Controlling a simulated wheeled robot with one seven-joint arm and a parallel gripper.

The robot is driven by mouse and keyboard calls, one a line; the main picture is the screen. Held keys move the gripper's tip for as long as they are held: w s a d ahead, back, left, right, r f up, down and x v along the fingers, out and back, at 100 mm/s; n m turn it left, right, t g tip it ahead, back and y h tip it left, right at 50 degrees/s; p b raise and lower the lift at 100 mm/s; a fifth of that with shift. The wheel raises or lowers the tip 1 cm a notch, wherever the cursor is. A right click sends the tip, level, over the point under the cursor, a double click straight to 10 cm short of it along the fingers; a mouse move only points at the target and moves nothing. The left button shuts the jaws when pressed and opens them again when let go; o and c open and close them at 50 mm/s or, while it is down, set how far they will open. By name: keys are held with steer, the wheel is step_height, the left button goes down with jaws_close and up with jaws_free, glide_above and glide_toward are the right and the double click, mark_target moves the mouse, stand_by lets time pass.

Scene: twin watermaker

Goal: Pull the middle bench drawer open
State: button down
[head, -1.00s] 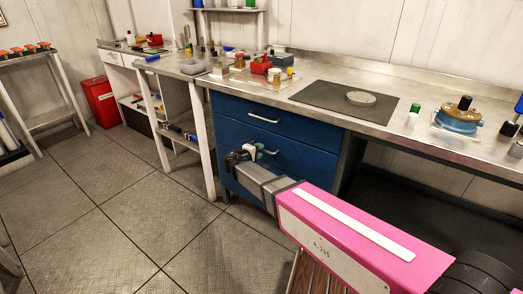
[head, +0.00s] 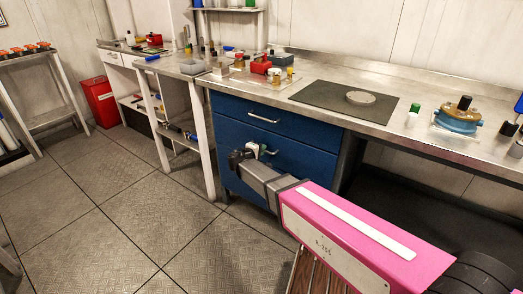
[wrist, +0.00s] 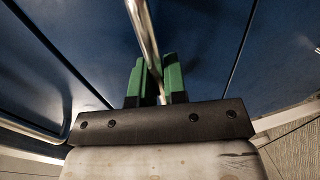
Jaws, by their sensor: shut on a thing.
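The blue bench cabinet has a top drawer (head: 290,122) and, below it, the middle drawer (head: 300,160). The middle drawer's front looks flush with the cabinet, with no clear gap. My gripper (head: 262,151) is at the left part of that front, at its metal bar handle (head: 271,152). In the wrist view, the handle (wrist: 143,35) runs down between the green finger pads of my gripper (wrist: 158,82), which is shut on it. The pads and the gripper body hide the handle's lower end there.
Another handle (wrist: 30,125) shows at the left of the wrist view. A white bench leg (head: 202,150) stands just left of the cabinet. The tiled floor (head: 120,225) in front is clear. A red bin (head: 100,102) stands farther back.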

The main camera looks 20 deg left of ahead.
steer(key=f+v, duration=0.3)
steer(key=v, duration=1.1)
steer(key=s+f+v, duration=0.1)
steer(key=f+v, duration=0.2)
steer(key=v, duration=1.1)
steer(key=shift+a, duration=0.25)
steer(key=c, duration=1.2)
jaws_free()
steer(key=v, duration=1.1)
